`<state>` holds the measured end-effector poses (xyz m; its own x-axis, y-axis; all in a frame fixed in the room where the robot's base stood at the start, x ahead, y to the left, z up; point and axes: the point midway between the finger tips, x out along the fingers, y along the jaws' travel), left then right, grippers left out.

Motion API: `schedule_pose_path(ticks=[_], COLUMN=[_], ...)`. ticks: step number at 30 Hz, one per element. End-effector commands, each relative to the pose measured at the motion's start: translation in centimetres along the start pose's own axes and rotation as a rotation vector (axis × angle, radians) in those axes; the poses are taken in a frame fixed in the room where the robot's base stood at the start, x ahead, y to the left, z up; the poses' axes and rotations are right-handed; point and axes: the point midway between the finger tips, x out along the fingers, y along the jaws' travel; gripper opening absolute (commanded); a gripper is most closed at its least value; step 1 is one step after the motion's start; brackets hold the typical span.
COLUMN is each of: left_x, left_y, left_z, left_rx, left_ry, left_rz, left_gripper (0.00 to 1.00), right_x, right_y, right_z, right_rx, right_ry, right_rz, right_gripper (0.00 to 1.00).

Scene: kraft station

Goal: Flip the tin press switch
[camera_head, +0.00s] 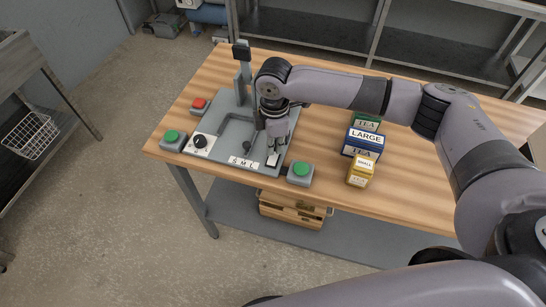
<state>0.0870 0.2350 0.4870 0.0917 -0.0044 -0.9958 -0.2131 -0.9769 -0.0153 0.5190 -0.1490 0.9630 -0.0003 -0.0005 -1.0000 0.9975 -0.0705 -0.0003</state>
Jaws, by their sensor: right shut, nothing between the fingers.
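The tin press (214,166) is a grey plate with an upright post (242,65) at its back, standing on the left part of the wooden table. A dark round knob on a white dial (202,141) sits at its front left. Small white tiles marked S M L (243,162) lie along its front edge. A small white switch-like piece (272,160) is at its front right. My right gripper (272,148) points down over the press's right side, shut and empty, its tips close to that white piece; I cannot tell whether they touch. My left gripper is out of view.
A green button box (300,173) stands right of the press, another green button (173,137) and a red button (198,104) on its left. Tea tins in green (367,122), blue (362,143) and yellow (361,171) stand on the right. A wooden crate (291,209) is on the lower shelf.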

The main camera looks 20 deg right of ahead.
Motion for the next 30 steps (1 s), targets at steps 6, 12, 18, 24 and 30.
schedule_pose_path(ticks=[6, 12, 18, 24, 30], left_x=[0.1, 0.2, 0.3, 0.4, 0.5], left_y=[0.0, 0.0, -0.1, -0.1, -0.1], left_z=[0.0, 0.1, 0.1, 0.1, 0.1], left_rx=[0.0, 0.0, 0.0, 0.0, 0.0], left_ry=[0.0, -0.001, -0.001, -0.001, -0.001], left_rz=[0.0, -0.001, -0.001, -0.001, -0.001], left_gripper=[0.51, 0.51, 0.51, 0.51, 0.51], right_x=[0.4, 0.7, 0.9, 1.3, 1.6], right_y=[0.0, 0.0, 0.0, 0.0, -0.1], right_z=[0.0, 0.0, 0.0, 0.0, 0.0], right_rx=[0.0, 0.0, 0.0, 0.0, 0.0], right_ry=[0.0, 0.001, 0.001, 0.001, 0.001], right_rz=[0.0, 0.0, 0.0, 0.0, -0.001], right_gripper=[0.0, 0.0, 0.0, 0.0, 0.0])
